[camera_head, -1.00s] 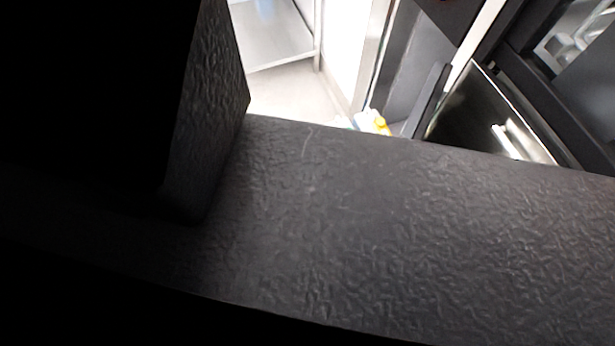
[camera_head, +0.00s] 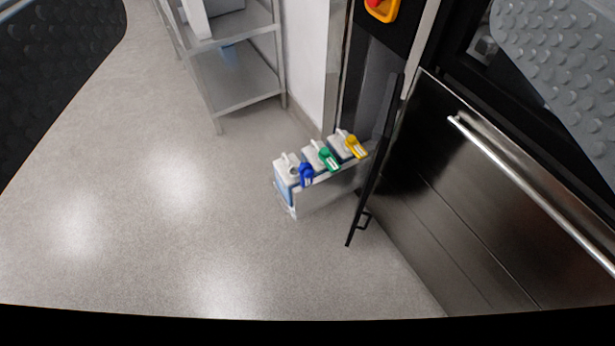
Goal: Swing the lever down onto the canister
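Three pale canisters stand in a row in a low rack (camera_head: 325,190) on the floor, against the machine's side. The nearest canister (camera_head: 285,172) has a blue lever-like piece (camera_head: 306,175) on its front. The middle canister (camera_head: 313,152) has a green one (camera_head: 329,159), and the far canister (camera_head: 338,142) a yellow one (camera_head: 356,147). All three pieces seem tilted down at the front; whether they sit on the canisters is too small to tell. My gripper (camera_head: 308,35) is open and empty, its fingers at the upper left and upper right edges, well above the canisters.
A black open panel with a handle (camera_head: 363,220) stands just right of the rack. A steel machine with a long bar handle (camera_head: 530,190) fills the right. A metal shelf (camera_head: 235,85) stands at the back left. An orange-red switch (camera_head: 381,8) is at the top. The left floor is clear.

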